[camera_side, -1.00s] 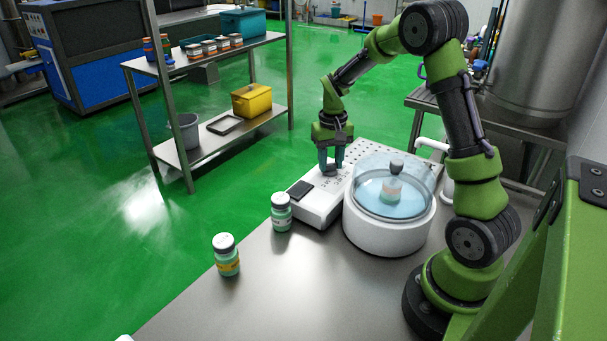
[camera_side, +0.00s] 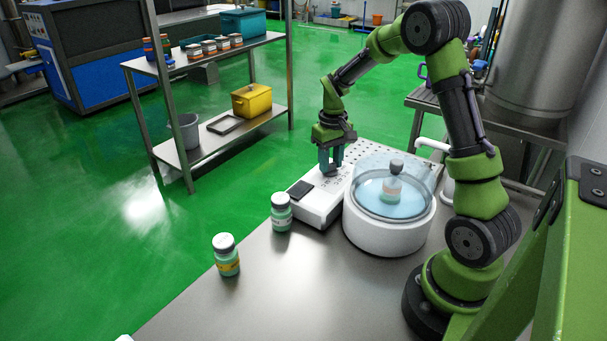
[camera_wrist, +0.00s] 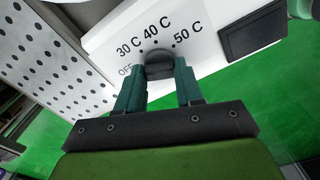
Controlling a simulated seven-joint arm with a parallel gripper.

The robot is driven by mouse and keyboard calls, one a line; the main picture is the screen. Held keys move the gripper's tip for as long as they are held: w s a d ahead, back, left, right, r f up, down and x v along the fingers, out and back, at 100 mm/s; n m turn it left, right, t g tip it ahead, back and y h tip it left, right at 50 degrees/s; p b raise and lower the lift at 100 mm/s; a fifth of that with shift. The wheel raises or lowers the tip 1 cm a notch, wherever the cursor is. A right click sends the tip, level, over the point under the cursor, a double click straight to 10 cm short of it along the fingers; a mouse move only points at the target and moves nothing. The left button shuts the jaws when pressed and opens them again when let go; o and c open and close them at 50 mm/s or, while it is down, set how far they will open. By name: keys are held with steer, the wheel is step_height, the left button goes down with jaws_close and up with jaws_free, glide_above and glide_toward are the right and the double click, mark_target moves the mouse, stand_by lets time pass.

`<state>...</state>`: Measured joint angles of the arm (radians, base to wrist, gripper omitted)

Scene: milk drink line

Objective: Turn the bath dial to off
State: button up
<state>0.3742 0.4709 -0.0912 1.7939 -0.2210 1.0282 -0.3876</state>
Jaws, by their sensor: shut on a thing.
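The bath dial (camera_wrist: 158,64) is a dark round knob on a white panel in the wrist view. The labels OFF, 30 C, 40 C and 50 C are printed around it, with small dots. Which label the dial points at is not clear. My gripper (camera_side: 331,167) is over the white control box (camera_side: 316,208) in the side view. Its teal fingers (camera_wrist: 160,72) are shut on the dial, one on each side. In the side view the fingers hide the dial.
The round white bath (camera_side: 388,232) with a clear lid and a bottle inside stands right of the control box. Two capped bottles (camera_side: 281,212) (camera_side: 226,256) stand on the steel table to the left. The front of the table is clear.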

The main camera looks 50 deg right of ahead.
mark_target(330, 164)
steer(key=o, duration=1)
steer(key=shift+o, duration=0.2)
step_height(330, 164, up, 17)
steer(key=s+a+t+y, duration=0.1)
steer(key=s+a+t, duration=0.2)
steer(key=s+a, duration=0.4)
steer(key=s+a+t+y, duration=0.1)
steer(key=s+a+t, duration=0.3)
steer(key=a, duration=1)
steer(key=s, duration=0.3)
steer(key=shift+s+a, duration=0.2)
